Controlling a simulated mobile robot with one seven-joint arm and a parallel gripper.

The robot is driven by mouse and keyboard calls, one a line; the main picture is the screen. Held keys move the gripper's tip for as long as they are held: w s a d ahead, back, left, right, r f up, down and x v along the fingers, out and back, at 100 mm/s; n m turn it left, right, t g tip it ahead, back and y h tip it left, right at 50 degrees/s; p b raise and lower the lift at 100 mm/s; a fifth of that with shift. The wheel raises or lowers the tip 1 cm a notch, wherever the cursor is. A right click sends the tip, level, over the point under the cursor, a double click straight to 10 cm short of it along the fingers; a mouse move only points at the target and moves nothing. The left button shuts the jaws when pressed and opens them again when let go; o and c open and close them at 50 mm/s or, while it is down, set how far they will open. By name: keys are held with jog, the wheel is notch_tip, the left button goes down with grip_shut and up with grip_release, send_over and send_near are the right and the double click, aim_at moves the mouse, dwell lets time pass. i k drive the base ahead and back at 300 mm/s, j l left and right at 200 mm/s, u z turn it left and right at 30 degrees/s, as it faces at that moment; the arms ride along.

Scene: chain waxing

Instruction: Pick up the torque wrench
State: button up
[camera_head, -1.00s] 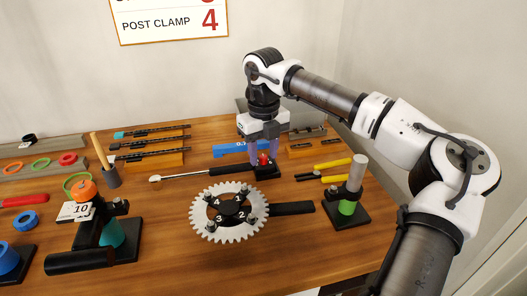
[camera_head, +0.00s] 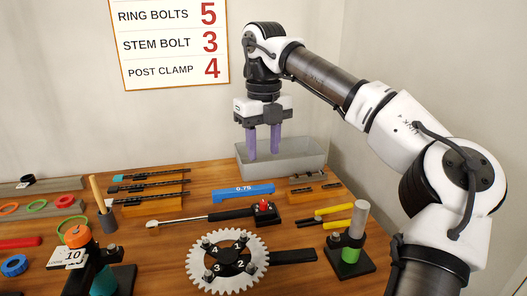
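The torque wrench (camera_head: 215,216) lies on the wooden bench, with a silver shaft and head at left and a black handle running right. The handle's right end is beside a small black block with a red knob (camera_head: 265,207); I cannot tell whether they touch.
A blue bar marked 0.75 (camera_head: 242,194) lies behind the wrench. The toothed chainring (camera_head: 228,262) stands in front of it. The grey bin (camera_head: 305,160) is at the back.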

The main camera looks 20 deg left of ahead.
aim_at(153, 226)
jog(key=k+l, duration=0.2)
jog(key=k, duration=0.3)
jog(key=k+l, duration=0.2)
jog(key=k, duration=0.25)
